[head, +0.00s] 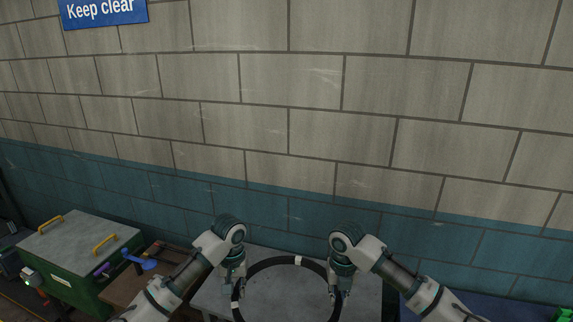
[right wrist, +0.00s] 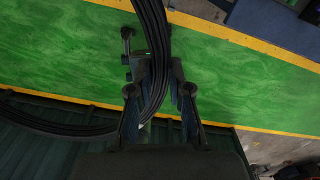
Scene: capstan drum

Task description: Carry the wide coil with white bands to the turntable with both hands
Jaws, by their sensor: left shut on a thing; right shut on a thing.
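The wide coil (head: 270,265) is a black ring with white bands, at the bottom middle of the head view. Its near part is cut off by the picture edge. My left gripper (head: 238,289) is shut on its left side and my right gripper (head: 338,292) is shut on its right side. In the right wrist view the coil (right wrist: 153,40) is a bundle of black strands passing between the fingers of my right gripper (right wrist: 158,92). I cannot make out the turntable for certain.
A grey flat top (head: 285,290) shows through and around the ring. A green chest (head: 80,250) with yellow handles stands at the left, beside a brown bench (head: 140,280) with small tools. A block wall (head: 300,130) rises behind. Green floor (right wrist: 60,60) with yellow lines shows below the right wrist.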

